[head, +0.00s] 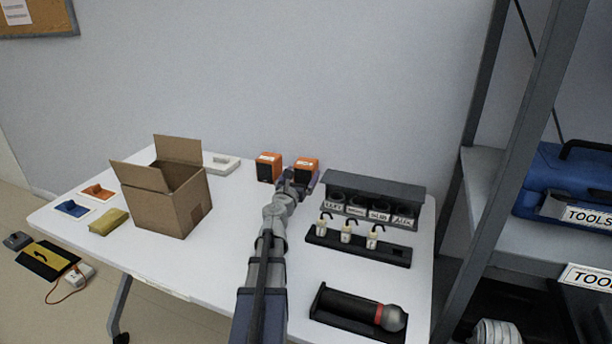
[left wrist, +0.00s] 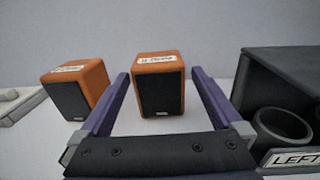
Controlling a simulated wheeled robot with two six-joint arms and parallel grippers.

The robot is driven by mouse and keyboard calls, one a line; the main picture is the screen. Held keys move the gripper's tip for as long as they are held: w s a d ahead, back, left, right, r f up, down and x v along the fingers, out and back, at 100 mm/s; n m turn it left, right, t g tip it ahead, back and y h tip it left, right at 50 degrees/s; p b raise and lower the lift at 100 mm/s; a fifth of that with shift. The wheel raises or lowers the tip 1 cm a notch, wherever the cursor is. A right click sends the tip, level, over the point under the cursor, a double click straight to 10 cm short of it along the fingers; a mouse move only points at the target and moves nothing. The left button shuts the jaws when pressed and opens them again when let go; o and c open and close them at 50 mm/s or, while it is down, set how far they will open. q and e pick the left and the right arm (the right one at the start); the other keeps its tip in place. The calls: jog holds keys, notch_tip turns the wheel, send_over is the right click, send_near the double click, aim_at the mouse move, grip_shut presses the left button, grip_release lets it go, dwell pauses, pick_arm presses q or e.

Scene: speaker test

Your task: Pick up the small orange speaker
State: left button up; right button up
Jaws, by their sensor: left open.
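Two orange speakers with black fronts and white labels stand side by side at the back of the table. One is the left speaker (head: 265,170), which also shows in the left wrist view (left wrist: 77,90). The other is the right speaker (head: 308,163), seen in the left wrist view (left wrist: 160,90). They look close in size. My left gripper (head: 299,178) is open and empty, with its purple fingers (left wrist: 160,76) pointing at the right speaker. That speaker appears between the fingertips; I cannot tell whether they reach past its front. My right gripper is not in view.
A dark rack with round slots (head: 375,188) stands close right of my left gripper. A holder with small bottles (head: 357,249) and a microphone in a black tray (head: 358,312) lie nearer. An open cardboard box (head: 160,210) stands left. The white table (head: 225,245) is clear between.

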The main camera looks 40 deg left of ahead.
pick_arm(q)
jog(key=shift+x, duration=2.9)
jog(key=shift+s+f, duration=0.15)
jog(key=shift+f, duration=0.05)
grip_shut()
